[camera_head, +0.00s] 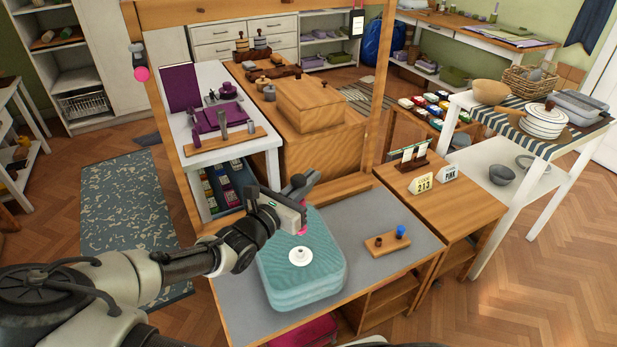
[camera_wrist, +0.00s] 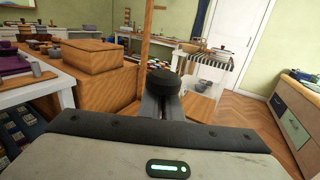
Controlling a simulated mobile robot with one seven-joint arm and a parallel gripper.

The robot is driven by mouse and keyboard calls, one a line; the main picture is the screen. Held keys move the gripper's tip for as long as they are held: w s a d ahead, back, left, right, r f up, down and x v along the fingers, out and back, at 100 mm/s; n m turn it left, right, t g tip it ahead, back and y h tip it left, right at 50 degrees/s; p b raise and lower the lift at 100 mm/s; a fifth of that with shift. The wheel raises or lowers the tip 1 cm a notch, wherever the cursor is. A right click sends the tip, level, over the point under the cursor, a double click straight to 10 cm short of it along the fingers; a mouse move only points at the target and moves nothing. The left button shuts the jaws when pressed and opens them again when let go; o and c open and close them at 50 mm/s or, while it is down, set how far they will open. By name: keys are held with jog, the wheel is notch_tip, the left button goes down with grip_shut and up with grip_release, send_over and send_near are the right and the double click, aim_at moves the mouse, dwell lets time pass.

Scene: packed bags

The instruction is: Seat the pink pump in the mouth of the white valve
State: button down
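The white valve (camera_head: 300,257) is a round fitting on top of a teal bag (camera_head: 325,262) lying on the grey-topped bench. My gripper (camera_head: 301,186) is above the valve, its light-grey hand hiding much of what it holds. A pink tip (camera_head: 303,231), which appears to be the lower end of the pink pump, shows just under the hand, a little above the valve and apart from it. In the wrist view, a dark round knob (camera_wrist: 163,85) sits at the fingertips, and the fingers appear closed on it. The grip itself is partly hidden.
A small wooden holder (camera_head: 388,241) with a blue knob (camera_head: 401,231) stands right of the bag. A wooden post frame (camera_head: 160,100) rises at the left, with a pink ball (camera_head: 141,74) on its post. A wooden chest (camera_head: 309,104) stands behind the bench.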

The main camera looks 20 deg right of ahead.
notch_tip(320, 180, down, 6)
jog(key=b, duration=0.3)
jog(key=shift+r, duration=0.15)
jog(key=shift+p, duration=1.05)
dwell(1.5)
jog(key=shift+f+b, duration=0.65)
jog(key=shift+f, duration=0.95)
jog(key=c, duration=1.9)
grip_release()
jog(key=shift+o, duration=0.2)
jog(key=p+v, duration=0.1)
jog(key=v, duration=1.6)
jog(key=shift+a+p, duration=0.25)
jog(key=shift+p, duration=0.15)
jog(key=shift+s, duration=0.1)
